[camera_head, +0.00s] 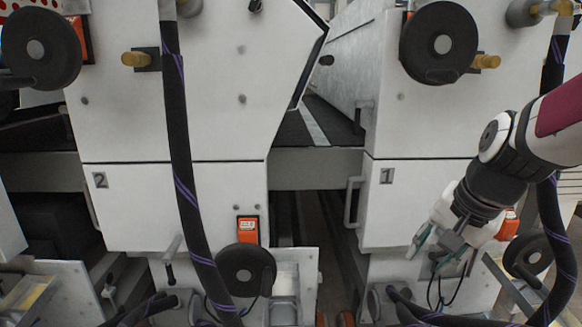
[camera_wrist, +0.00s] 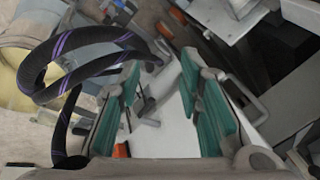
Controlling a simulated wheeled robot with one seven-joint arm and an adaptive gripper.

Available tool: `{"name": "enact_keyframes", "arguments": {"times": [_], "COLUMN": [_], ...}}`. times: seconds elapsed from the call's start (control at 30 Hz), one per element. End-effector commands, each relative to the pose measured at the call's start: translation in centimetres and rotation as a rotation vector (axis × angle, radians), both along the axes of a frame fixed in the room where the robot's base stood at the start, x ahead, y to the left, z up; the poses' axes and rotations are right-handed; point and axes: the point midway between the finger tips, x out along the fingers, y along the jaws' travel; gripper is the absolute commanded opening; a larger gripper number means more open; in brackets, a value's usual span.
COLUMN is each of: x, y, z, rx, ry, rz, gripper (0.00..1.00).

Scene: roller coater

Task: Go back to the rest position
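My gripper (camera_head: 436,252) hangs at the right in the head view, in front of the lower white panel marked 1 (camera_head: 407,205). Its fingers point down and to the left. In the wrist view the two green-padded fingers of my gripper (camera_wrist: 155,115) stand well apart. No object shows between the pads, only the machine's surfaces behind. My gripper is open and empty. The arm comes in from the right edge. The place of the rest position is not marked in either view.
The white roller coater fills the view. A black hose with purple stripes (camera_head: 180,150) hangs at left centre; another (camera_head: 557,230) hangs close to my arm at the right. Black handwheels (camera_head: 440,43) (camera_head: 246,270) stick out. A dark gap (camera_head: 300,225) separates the lower panels.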

Motion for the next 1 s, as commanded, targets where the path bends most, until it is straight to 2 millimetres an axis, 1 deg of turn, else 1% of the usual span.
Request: {"name": "enact_keyframes", "arguments": {"times": [0.03,0.07,0.1,0.17,0.2,0.27,0.3,0.4,0.5,0.7,0.77,0.8,1.0], "x": [-2.4,-3.8,-5.8,-8.9,-10.9,-13.7,-15.5,-19.1,-22.2,-27.2,-28.2,-27.9,-27.3], "y": [1.6,2.3,3.2,4.3,4.9,5.6,5.9,6.3,6.4,6.1,5.9,5.9,5.9], "z": [0.7,1.0,1.2,1.5,1.6,1.6,1.6,1.4,1.1,0.3,0.3,1.3,4.2], "rx": [-0.021,-0.035,-0.052,-0.077,-0.094,-0.118,-0.132,-0.163,-0.187,-0.227,-0.237,-0.238,-0.249], "ry": [0.017,0.033,0.054,0.086,0.108,0.138,0.157,0.198,0.233,0.291,0.305,0.298,0.267], "rz": [0.076,0.121,0.18,0.268,0.325,0.404,0.45,0.549,0.628,0.76,0.788,0.782,0.773], "gripper": [0.33,0.33,0.33,0.33,0.33,0.33,0.33,0.33,0.33,0.33,0.33,0.33,0.33]}}
